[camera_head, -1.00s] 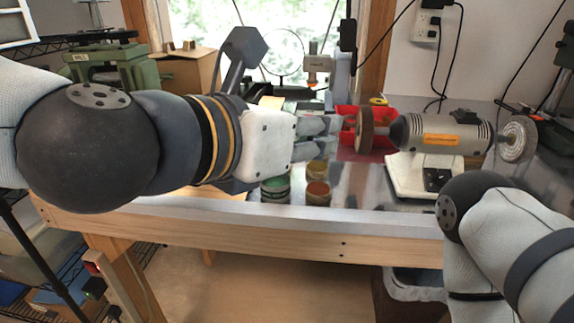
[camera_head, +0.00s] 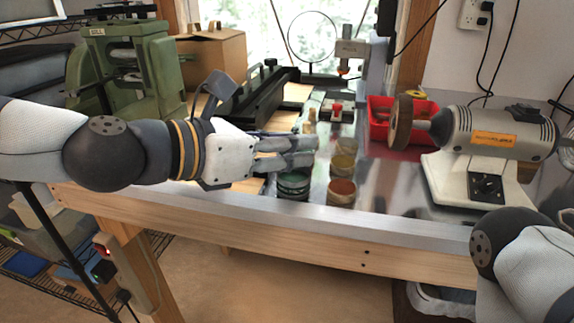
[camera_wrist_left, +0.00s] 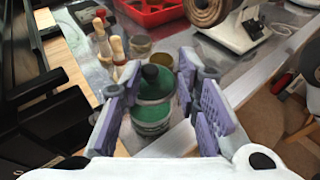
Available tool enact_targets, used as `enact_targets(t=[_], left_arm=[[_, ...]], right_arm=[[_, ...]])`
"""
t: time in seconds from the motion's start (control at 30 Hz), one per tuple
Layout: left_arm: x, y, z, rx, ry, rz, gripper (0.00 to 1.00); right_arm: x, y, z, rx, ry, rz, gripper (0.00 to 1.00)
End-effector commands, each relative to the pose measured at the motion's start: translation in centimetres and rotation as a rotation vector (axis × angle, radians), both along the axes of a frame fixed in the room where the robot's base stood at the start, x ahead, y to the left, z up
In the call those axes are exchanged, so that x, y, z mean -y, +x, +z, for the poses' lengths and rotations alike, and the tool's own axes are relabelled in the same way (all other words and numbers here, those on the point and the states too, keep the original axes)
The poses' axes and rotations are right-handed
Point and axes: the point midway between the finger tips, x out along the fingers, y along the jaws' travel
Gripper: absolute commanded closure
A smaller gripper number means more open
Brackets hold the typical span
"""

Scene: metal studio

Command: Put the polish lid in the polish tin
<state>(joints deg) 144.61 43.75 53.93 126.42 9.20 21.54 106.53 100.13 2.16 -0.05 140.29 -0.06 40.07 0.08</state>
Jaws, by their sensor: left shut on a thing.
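The green polish tin (camera_head: 293,188) stands on the metal bench top near its front edge. It also shows in the left wrist view (camera_wrist_left: 151,128), with green inside its rim. My left gripper (camera_head: 305,150) is just above the tin, fingers pointing right. In the left wrist view, the green polish lid (camera_wrist_left: 153,88) with a black knob sits between my left gripper's fingertips (camera_wrist_left: 155,80). I take the gripper to be shut on this lid; the finger contact is hard to make out. The lid appears over the tin, and the gap between them cannot be judged. My right gripper is out of view.
An orange-brown tin (camera_head: 341,191) and a yellowish tin (camera_head: 343,166) stand close to the right of the green tin. A bench grinder (camera_head: 490,140) and a red tray (camera_head: 385,141) are farther right. A black clamp (camera_head: 262,92) and a green machine (camera_head: 125,70) stand to the left.

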Motion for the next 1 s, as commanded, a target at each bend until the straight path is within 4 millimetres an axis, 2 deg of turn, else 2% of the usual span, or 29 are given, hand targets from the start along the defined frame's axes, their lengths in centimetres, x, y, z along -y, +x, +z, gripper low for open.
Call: enact_targets(t=[0.03, 0.13, 0.53, 0.57, 0.6, 0.63, 1.0], left_arm=[[-0.2, 0.2, -1.7, -0.013, 0.001, 0.001, 0.84], [-0.2, 0.1, -3.3, -0.01, 0.002, 0.0, 0.84], [-0.2, 0.1, -3.8, -0.004, 0.001, 0.002, 0.84], [-0.1, 0.1, -3.7, -0.003, 0.0, 0.002, 0.64], [-0.2, 0.1, -3.6, -0.003, 0.0, 0.002, 0.54], [-0.1, 0.1, -3.6, -0.002, 0.001, 0.001, 0.5], [-0.4, -0.1, -3.0, 0.0, 0.0, 0.002, 0.5]], right_arm=[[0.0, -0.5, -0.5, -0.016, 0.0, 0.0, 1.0], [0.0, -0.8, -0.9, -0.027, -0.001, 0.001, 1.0], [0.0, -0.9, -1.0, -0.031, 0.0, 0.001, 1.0], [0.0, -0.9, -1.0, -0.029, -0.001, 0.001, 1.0], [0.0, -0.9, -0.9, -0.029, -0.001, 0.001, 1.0], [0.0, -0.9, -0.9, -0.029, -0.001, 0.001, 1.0], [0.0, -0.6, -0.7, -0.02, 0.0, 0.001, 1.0]])
